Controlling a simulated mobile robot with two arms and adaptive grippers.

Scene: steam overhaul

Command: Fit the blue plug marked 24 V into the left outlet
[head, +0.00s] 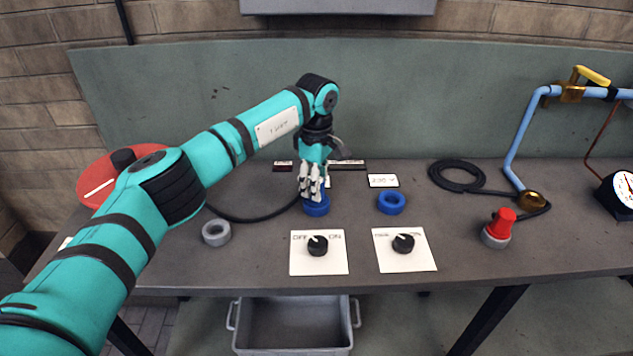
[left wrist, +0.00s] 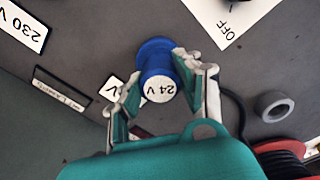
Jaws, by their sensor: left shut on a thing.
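The blue plug marked 24 V (left wrist: 159,90) shows its white lettered end in the left wrist view. My left gripper (head: 313,190) is shut on it, with one finger on each side; the fingers also show in the left wrist view (left wrist: 160,92). The left outlet, a blue ring (head: 317,209), is directly under the gripper on the bench. In the left wrist view the plug overlaps this ring (left wrist: 152,46); I cannot tell how deep it sits. The label behind is partly hidden. The right outlet (head: 391,202) is an empty blue ring beside a 230 V label (head: 383,181). My right gripper is not in view.
A black cable (head: 245,219) runs left from the gripper toward a red reel (head: 98,186). A grey ring (head: 216,232) lies left. Two knob panels, OFF/ON (head: 318,264) and another (head: 419,262), are in front. A red-topped fitting (head: 500,225) and blue pipe (head: 524,130) stand right.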

